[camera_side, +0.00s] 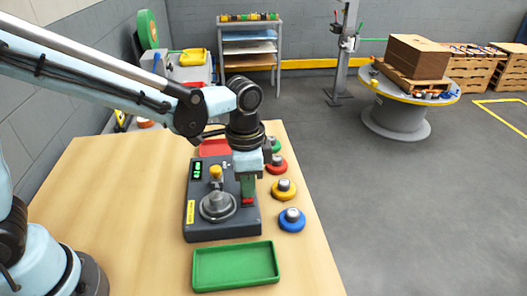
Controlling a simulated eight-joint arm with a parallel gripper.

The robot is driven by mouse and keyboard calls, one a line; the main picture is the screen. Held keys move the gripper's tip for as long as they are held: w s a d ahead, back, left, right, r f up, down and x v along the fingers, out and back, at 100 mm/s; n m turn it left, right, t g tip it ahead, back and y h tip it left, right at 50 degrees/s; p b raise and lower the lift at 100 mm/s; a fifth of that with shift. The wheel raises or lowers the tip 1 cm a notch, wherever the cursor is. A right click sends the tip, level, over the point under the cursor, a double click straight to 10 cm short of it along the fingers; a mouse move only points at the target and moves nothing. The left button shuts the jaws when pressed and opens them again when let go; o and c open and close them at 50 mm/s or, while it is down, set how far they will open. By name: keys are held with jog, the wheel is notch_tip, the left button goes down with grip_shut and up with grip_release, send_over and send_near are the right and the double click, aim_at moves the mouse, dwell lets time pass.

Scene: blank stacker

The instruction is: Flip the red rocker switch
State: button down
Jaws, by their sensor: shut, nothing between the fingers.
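The red rocker switch (247,201) is a small red piece at the right side of the dark grey control box (222,232). My gripper (247,190) points down right above the switch, at the box's right edge. It is shut and holds nothing. Its fingers hide the upper part of the switch. I cannot tell from this view whether the fingertips touch it. The box also carries a round grey knob (217,207), a yellow-topped lever (215,172) and a green lit display (197,170).
A green tray (236,266) lies in front, a red tray (214,147) behind. The wooden table (115,205) is clear at left.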

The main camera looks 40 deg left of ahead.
aim_at(249, 201)
jog(key=shift+f, duration=0.6)
dwell(0.3)
jog(key=shift+w+a+r, duration=0.25)
jog(key=shift+w+a, duration=0.25)
jog(key=shift+a, duration=0.05)
jog(key=shift+r, duration=0.1)
notch_tip(249, 201, up, 14)
jog(key=s+d, duration=0.1)
jog(key=shift+s+d, duration=0.35)
dwell(0.3)
